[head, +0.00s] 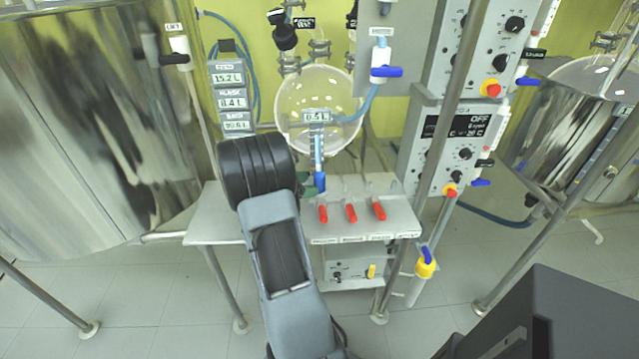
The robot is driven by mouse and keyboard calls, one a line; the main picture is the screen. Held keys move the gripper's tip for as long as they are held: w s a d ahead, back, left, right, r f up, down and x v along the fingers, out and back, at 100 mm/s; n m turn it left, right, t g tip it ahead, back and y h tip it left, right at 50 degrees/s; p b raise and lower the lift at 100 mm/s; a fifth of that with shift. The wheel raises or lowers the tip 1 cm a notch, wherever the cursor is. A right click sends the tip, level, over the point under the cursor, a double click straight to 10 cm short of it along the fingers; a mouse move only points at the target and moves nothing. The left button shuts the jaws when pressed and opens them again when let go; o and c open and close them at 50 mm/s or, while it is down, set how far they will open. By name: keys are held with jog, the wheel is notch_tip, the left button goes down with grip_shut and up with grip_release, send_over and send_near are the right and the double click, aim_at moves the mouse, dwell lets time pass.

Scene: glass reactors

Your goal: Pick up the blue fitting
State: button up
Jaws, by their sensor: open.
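A small blue fitting (320,182) hangs at the lower end of a clear tube, below the round glass flask (317,108) and above the metal shelf. My arm reaches up from the bottom, and its black wrist covers the area just left of the fitting. Of my gripper (308,187), only a dark greenish part shows between the wrist and the fitting. It is open, with its fingertips mostly hidden. I cannot tell whether it touches the fitting.
Red-handled valves (351,212) line the shelf (218,222) right of my arm. A control box (455,145) and metal post stand farther right. A large steel vessel (90,120) fills the left. A blue-handled valve (386,71) is above.

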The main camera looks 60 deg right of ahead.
aim_at(320, 184)
jog(key=shift+x, duration=2.65)
jog(key=shift+w, duration=0.1)
jog(key=c, duration=0.7)
